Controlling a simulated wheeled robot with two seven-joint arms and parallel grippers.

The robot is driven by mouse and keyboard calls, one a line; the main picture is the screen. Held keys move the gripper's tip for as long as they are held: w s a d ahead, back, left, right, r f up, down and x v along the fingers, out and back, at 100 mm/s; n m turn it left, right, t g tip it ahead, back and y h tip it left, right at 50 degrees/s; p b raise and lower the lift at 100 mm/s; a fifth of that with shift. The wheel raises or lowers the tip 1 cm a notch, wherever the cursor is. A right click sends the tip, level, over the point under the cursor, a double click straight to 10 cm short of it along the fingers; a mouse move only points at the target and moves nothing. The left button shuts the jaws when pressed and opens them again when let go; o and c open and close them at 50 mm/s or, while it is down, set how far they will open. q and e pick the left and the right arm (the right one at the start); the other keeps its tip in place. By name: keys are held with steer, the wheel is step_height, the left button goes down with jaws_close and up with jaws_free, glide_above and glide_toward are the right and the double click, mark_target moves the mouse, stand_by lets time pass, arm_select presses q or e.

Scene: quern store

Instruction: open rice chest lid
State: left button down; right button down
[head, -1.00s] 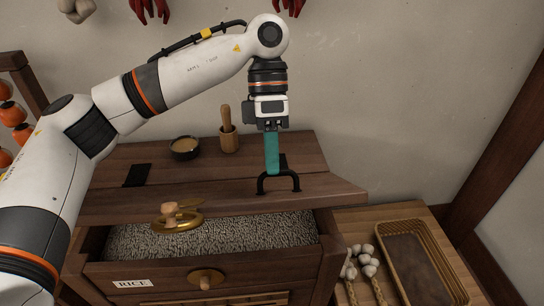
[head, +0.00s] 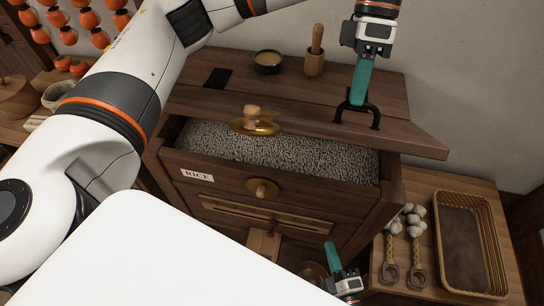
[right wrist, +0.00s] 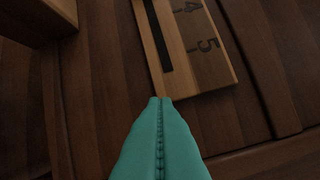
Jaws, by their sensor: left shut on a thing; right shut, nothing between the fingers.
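The rice chest (head: 225,185) is dark wood with a "RICE" label. Its lid (head: 300,115) is hinged at the back, and its front is raised, with grey-speckled grain (head: 270,148) showing beneath. A black bar handle (head: 374,118) stands at the lid's right front. My left gripper (head: 358,98) is shut on this handle from above; the fingertips' contact is partly hidden. My right gripper (head: 329,250) is shut and empty, low in front of the chest. In the right wrist view its teal fingers (right wrist: 160,102) are together before dark wood.
A bowl (head: 268,62) and a mortar with pestle (head: 315,58) stand on the chest's back top. A brass disc with wooden knob (head: 254,125) is at the lid's front. A side table at right holds garlic braids (head: 405,235) and a wicker tray (head: 465,245). A numbered slotted strip (right wrist: 195,45) is near my right fingers.

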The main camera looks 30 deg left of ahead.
arm_select(q)
steer(key=shift+w+a+f, duration=0.15)
steer(key=shift+w+f, duration=0.05)
steer(key=shift+f, duration=0.05)
arm_select(e)
steer(key=s+a+r+n+g+y, duration=0.2)
steer(key=s+r+n+y, duration=0.3)
steer(key=r, duration=0.4)
steer(key=s+a+r+n+g+y, duration=0.2)
steer(key=a+r+n+y, duration=0.15)
steer(key=r+n, duration=0.5)
steer(key=s+a+r+n+g+y, duration=0.15)
steer(key=s+r+n+y, duration=0.3)
steer(key=r, duration=0.65)
steer(key=w+a+r, duration=0.5)
steer(key=a+r, duration=0.1)
steer(key=r, duration=0.3)
steer(key=shift+a+r+y, duration=0.25)
steer(key=shift+a+y, duration=0.05)
steer(key=shift+a, duration=0.05)
steer(key=shift+w, duration=0.15)
